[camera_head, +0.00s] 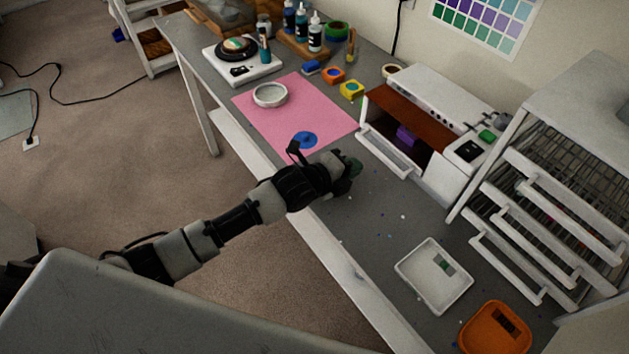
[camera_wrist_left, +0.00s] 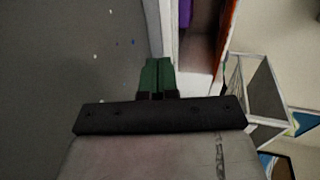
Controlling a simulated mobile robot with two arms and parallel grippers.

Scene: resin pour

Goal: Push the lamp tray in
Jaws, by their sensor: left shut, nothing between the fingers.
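The lamp (camera_head: 440,105) is a white box with a reddish-brown inside, at the back of the bench. Its white tray (camera_head: 388,158) sticks out at the front, and a purple item (camera_head: 406,136) sits inside behind it. The tray front also shows in the left wrist view (camera_wrist_left: 157,28), with the purple item (camera_wrist_left: 185,12) beside it. My left gripper (camera_head: 352,166) is shut and empty, just in front of the tray front. Its green fingertips (camera_wrist_left: 158,68) are close together near the tray front; I cannot tell whether they touch it. My right gripper is not in view.
A pink mat (camera_head: 325,118) with a white ring-shaped dish (camera_head: 270,95) lies to the left. A white drying rack (camera_head: 530,225) stands at the right. A white bin (camera_head: 433,275) and an orange bin (camera_head: 494,330) lie nearer. Small specks dot the clear bench between.

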